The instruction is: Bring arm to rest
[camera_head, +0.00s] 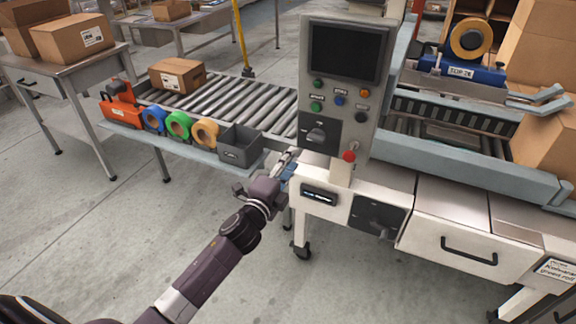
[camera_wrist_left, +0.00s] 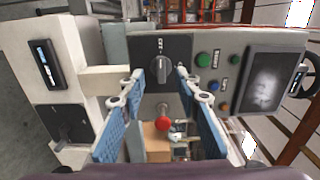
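My left arm reaches in from the lower left in the head view. Its gripper (camera_head: 284,168) is just below and left of the control panel (camera_head: 343,95). In the left wrist view the gripper (camera_wrist_left: 161,84) is open, its two blue-padded fingers apart with nothing held between them. The panel's black rotary knob (camera_wrist_left: 161,69) shows beyond and between the fingertips; the gap to it is hard to judge. The red button (camera_wrist_left: 163,123) also lies between the fingers in that view. The knob (camera_head: 317,135) is uncovered in the head view. My right gripper is not in view.
A roller conveyor (camera_head: 262,107) carries a cardboard box (camera_head: 177,75). A side shelf holds tape rolls (camera_head: 178,125), an orange tape dispenser (camera_head: 121,104) and a grey bin (camera_head: 240,143). The white machine cabinet (camera_head: 455,244) stands right of my gripper. Open floor (camera_head: 110,225) lies to the left.

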